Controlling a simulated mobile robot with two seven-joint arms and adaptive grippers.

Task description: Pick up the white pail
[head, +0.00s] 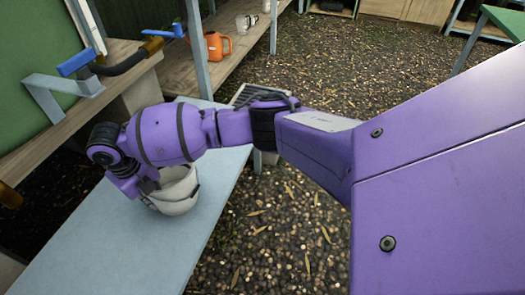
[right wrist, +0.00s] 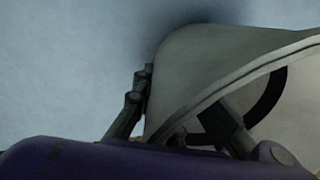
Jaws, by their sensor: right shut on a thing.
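The white pail (head: 177,194) stands on the pale blue-grey table (head: 85,240) in the head view, under the end of my right arm. It fills the right side of the right wrist view (right wrist: 215,70), its rim running diagonally. My right gripper (head: 148,184) is shut on the pail's wall. In the right wrist view (right wrist: 180,115) one finger is outside the wall and the other is inside the pail. In the head view the wrist hides part of the pail and most of the fingers. My left gripper is in neither view.
An orange watering can (head: 216,46) and a light-coloured mug-like vessel (head: 244,23) stand on a wooden shelf behind the table. A black-and-blue tool or pipe (head: 120,60) is at the upper left. Gravelly ground with scattered leaves (head: 270,235) lies right of the table.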

